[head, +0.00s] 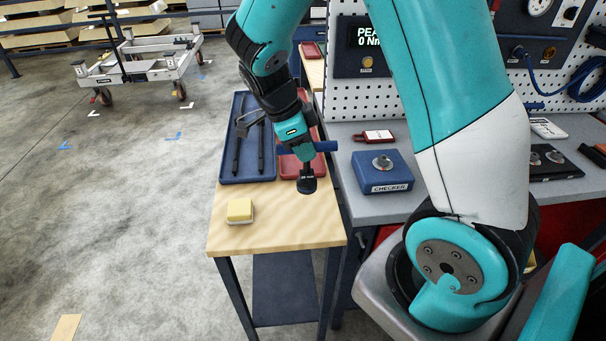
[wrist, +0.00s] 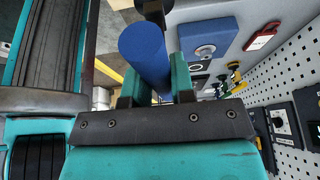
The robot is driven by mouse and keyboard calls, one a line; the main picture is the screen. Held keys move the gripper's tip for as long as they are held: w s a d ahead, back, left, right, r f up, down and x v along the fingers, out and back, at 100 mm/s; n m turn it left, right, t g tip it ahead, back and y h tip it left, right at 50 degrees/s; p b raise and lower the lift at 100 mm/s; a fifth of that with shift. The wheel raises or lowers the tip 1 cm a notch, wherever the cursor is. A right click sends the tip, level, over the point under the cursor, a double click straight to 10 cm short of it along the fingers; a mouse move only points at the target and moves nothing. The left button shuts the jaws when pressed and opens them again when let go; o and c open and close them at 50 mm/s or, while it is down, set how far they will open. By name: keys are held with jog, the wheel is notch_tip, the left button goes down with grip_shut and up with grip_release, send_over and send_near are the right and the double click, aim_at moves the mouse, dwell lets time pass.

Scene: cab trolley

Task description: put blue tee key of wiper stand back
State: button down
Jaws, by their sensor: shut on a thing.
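The blue tee key shows its blue crossbar (head: 326,146) jutting out to the right of my gripper (head: 304,150) in the head view. A black socket-like end (head: 307,182) hangs below it, above the wooden-topped table. In the wrist view the key's thick blue bar (wrist: 146,52) lies between the two teal fingers of my gripper (wrist: 153,88). The gripper is shut on it. The rest of the key is mostly hidden by the fingers. I cannot make out a place for the key with certainty.
A blue tray (head: 230,176) with black wiper arms and a red tray (head: 287,172) lie on the wooden table (head: 290,232). A yellow sponge (head: 240,209) sits near its front. Right of it, a grey bench holds the blue checker box (head: 383,174) and a red-framed tag (head: 375,136) before a pegboard.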

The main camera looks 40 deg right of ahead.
aim_at(304, 180)
notch_tip(304, 180, down, 8)
jog(key=shift+r+p, duration=0.1)
jog(key=shift+p, duration=0.3)
jog(key=c, duration=1)
grip_release()
jog(key=shift+o, duration=0.2)
jog(key=b+v, duration=0.2)
jog(key=v, duration=0.9)
jog(key=shift+a+r, duration=0.1)
jog(key=shift+r, duration=0.2)
jog(key=s+a+r+n+t+y, duration=0.1)
jog(key=s+a+r+n+y, duration=0.3)
jog(key=n, duration=1.2)
jog(key=s+a+r+n+t+y, duration=0.1)
jog(key=s+a+r+n+y, duration=0.3)
jog(key=s+a+n, duration=0.8)
jog(key=s+n, duration=0.2)
jog(key=n, duration=0.2)
jog(key=shift+s+a+t, duration=0.3)
jog(key=shift+s+a, duration=0.05)
jog(key=shift+s, duration=0.05)
